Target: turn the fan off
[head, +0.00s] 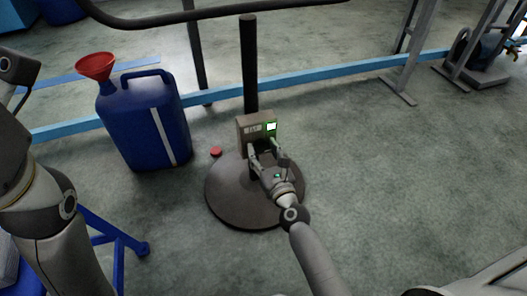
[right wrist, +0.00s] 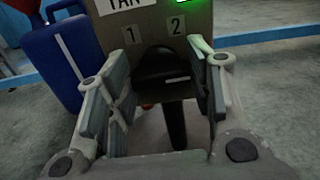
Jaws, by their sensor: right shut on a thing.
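The fan control box (head: 244,138) is tan and fixed low on a black post with a round base. A lit green display shows at its upper right. In the right wrist view the box (right wrist: 150,22) carries the marks 1 and 2 and a partly cut-off label. A dark knob (right wrist: 162,66) sits below the numbers. My right gripper (head: 268,154) is at the front of the box, its fingers (right wrist: 152,85) on either side of the knob and shut on it. Exact finger contact is hard to see. My left arm shows at the left; its gripper is not in view.
A blue jerrycan (head: 140,125) with a red funnel (head: 96,66) stands left of the post. A red cap (head: 216,152) is near the round base (head: 225,195). A blue frame (head: 119,262) is at lower left.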

